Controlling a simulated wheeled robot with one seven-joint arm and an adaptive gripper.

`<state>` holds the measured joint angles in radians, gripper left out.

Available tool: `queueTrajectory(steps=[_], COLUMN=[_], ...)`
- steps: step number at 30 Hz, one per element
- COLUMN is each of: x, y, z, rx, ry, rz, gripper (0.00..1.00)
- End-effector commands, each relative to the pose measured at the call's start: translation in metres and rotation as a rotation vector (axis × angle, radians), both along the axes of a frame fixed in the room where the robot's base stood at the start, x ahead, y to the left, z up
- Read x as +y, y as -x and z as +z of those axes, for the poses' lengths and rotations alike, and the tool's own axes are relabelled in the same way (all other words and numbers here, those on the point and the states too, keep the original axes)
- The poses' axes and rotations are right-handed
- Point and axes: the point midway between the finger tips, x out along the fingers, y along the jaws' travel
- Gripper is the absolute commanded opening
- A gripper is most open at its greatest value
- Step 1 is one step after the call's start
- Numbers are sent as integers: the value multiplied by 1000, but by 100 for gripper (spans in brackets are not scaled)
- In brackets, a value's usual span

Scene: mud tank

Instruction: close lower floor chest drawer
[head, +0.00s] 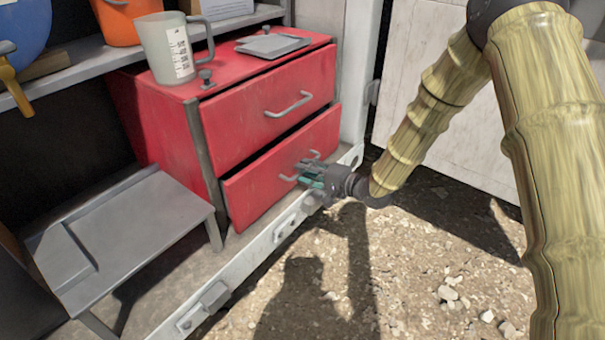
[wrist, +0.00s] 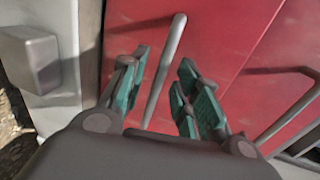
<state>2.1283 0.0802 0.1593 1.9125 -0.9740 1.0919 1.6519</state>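The red floor chest (head: 180,145) has two drawers with grey bar handles. The lower drawer (head: 262,195) stands out a little from the chest, with a dark gap above its front. The upper drawer (head: 250,118) looks flush with the chest. My gripper (head: 303,172) is at the lower drawer's handle (head: 314,155). In the wrist view the green fingers of my gripper (wrist: 162,88) are spread apart, one on each side of the handle (wrist: 165,70). I cannot tell whether either finger touches it.
A grey step stool (head: 125,235) stands left of the chest. A grey pitcher (head: 165,50) and a flat grey plate (head: 272,45) are on the chest's top. A pale sill (head: 240,270) runs in front of the chest. Gravel ground at the right is largely clear.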

Motion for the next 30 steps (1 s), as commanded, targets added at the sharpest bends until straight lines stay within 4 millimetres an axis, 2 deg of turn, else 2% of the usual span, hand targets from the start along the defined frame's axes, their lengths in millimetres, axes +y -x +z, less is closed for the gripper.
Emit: queueTrajectory(steps=[6,16,17,21,22,30], x=[13,15,15,15,14,13], y=[-9,-11,-11,-11,-11,-11], z=[-4,-3,-3,-4,-4,-3], rx=[1,1,1,1,1,0], ry=[0,0,0,0,0,0], rz=[-1,-1,-1,-1,-1,-3], gripper=[32,32,28,2,0,0])
